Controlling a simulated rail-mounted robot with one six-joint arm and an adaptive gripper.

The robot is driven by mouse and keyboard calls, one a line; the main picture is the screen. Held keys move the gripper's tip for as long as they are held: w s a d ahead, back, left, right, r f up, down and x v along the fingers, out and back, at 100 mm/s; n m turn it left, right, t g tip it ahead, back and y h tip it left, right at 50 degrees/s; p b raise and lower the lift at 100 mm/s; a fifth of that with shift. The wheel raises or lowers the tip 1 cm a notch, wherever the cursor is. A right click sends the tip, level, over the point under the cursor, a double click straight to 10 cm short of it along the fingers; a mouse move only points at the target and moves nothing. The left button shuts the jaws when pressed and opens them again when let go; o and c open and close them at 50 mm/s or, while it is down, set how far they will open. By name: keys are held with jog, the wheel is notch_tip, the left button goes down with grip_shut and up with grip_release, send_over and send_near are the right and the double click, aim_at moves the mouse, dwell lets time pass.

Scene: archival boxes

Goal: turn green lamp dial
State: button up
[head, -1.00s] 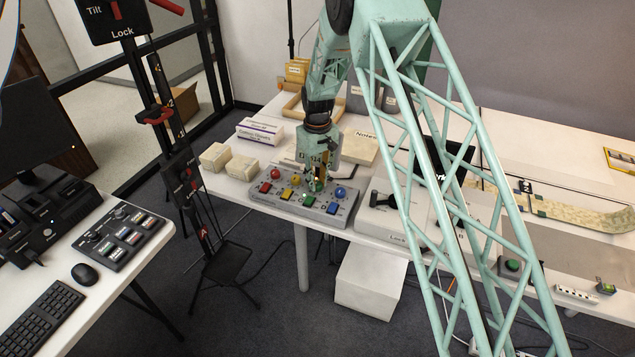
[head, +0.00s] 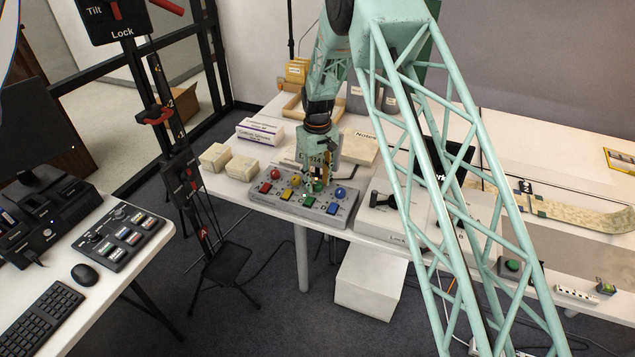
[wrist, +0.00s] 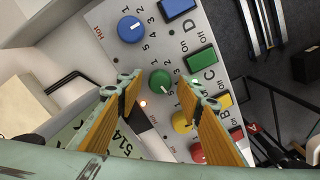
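The green lamp dial (wrist: 160,80) is a round knob with a white mark, set on a grey control panel (wrist: 148,62) beside the green button (wrist: 200,61) of row C. My gripper (wrist: 157,84) is open, its orange-padded fingers apart on either side of the green dial in the wrist view. No contact with the dial is visible. In the head view, my gripper (head: 316,180) points down over the panel, and the green dial (head: 318,187) shows at its tips. A small light glows near the dial, beside a "HOT" label.
The blue dial (wrist: 130,29) and yellow dial (wrist: 182,122) flank the green one closely; the red dial (wrist: 198,152) lies beyond the yellow. Coloured buttons run along the panel.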

aim_at(317, 184)
jog(key=shift+r, duration=0.1)
notch_tip(317, 184, up, 12)
dwell(0.8)
dwell(0.4)
